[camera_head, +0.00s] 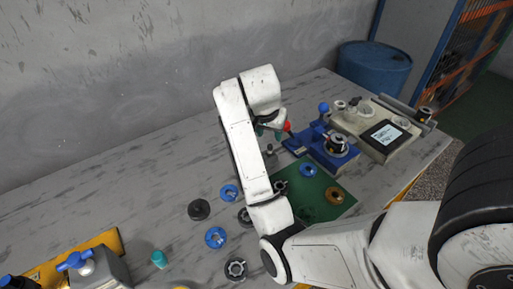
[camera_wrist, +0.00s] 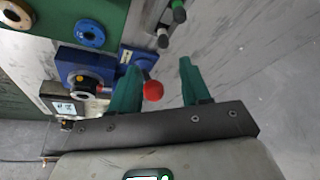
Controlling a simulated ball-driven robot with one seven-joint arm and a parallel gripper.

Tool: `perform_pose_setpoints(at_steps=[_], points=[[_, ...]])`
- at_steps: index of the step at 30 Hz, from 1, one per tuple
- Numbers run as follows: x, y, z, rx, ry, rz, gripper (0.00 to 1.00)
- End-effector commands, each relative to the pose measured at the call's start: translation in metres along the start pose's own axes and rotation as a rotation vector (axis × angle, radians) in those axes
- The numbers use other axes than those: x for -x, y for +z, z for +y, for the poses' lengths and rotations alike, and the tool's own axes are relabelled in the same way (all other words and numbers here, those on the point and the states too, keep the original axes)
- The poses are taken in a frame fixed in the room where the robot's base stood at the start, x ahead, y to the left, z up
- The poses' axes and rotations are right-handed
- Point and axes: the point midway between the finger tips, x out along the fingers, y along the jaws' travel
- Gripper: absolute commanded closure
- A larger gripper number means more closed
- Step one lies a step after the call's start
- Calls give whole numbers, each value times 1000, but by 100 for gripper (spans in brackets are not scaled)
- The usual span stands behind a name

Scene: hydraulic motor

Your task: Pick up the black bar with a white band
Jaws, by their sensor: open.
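My gripper (camera_wrist: 158,65) is open in the wrist view, its two green fingers apart with nothing between the tips. In the head view, my gripper is mostly behind the white arm. In the wrist view, a dark bar with a pale end (camera_wrist: 163,38) lies just beyond the fingertips. A second dark bar with a green part (camera_wrist: 179,12) lies farther up, near the top edge. Both are small and partly cut off or blurred, so I cannot tell for sure which has the white band. The head view shows small grey and dark parts (camera_head: 269,150) below my gripper.
A red ball knob (camera_wrist: 153,90) stands by the left finger. A blue fixture (camera_head: 325,150) and a beige device with a screen (camera_head: 388,132) stand at the right. A green mat (camera_head: 330,207) holds rings. Black and blue round parts (camera_head: 199,209) lie left. The table's back left is clear.

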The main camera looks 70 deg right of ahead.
Motion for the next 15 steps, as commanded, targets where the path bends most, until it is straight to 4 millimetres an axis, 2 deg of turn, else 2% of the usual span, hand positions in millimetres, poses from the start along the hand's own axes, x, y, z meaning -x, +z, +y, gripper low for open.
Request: perform_pose_setpoints(at_steps=[9,15], points=[[-45,1,0,1,4,-3,53],[-57,0,0,0,3,-2,53]])
